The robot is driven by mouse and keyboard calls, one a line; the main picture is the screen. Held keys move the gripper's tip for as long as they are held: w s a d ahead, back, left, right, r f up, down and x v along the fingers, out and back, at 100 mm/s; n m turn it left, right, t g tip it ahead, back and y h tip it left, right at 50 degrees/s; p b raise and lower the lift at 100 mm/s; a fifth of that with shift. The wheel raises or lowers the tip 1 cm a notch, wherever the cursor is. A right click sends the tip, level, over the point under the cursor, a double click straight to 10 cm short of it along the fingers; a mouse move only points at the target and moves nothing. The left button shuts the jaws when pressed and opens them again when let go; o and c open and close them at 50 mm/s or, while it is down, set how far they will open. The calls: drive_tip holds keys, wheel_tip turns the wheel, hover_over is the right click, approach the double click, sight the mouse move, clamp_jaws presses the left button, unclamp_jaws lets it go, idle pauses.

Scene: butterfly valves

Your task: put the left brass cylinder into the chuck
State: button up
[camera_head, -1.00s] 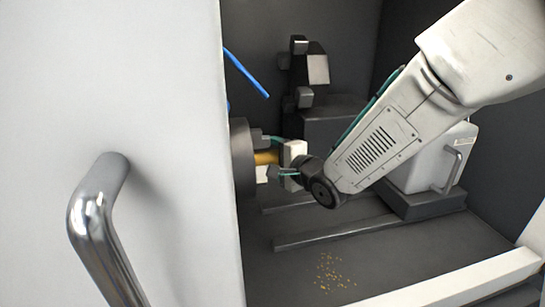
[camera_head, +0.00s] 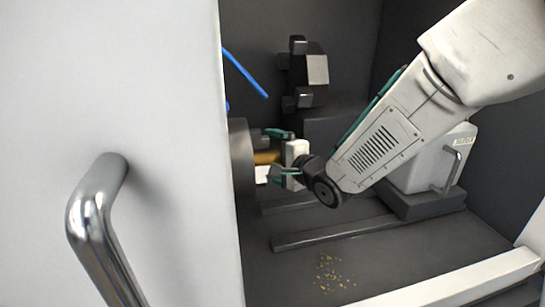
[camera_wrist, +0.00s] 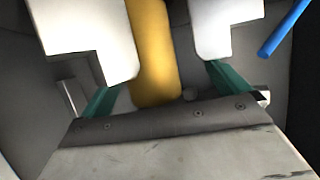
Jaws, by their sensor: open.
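The brass cylinder (camera_head: 266,157) lies level at the front of the dark round chuck (camera_head: 241,165), its near end towards my gripper (camera_head: 272,156). In the wrist view the brass cylinder (camera_wrist: 155,55) runs between two pale stepped chuck jaws (camera_wrist: 88,38). Whether the jaws press on it I cannot tell. My gripper's teal fingers (camera_wrist: 166,88) are spread open on both sides of the cylinder, with gaps between. The cylinder's far end is hidden in the chuck.
A pale door with a metal handle (camera_head: 95,215) covers the left side. A blue hose (camera_head: 247,74) hangs above the chuck. A dark tool turret (camera_head: 308,75) stands behind. A pale housing (camera_head: 432,165) is at right. Brass chips (camera_head: 329,273) lie on the floor.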

drive_tip(key=shift+w+d, duration=0.1)
drive_tip(key=shift+d, duration=0.3)
drive_tip(key=shift+w+d, duration=0.25)
drive_tip(key=shift+d, duration=0.85)
drive_tip(key=shift+w+d, duration=0.1)
drive_tip(key=shift+d, duration=0.3)
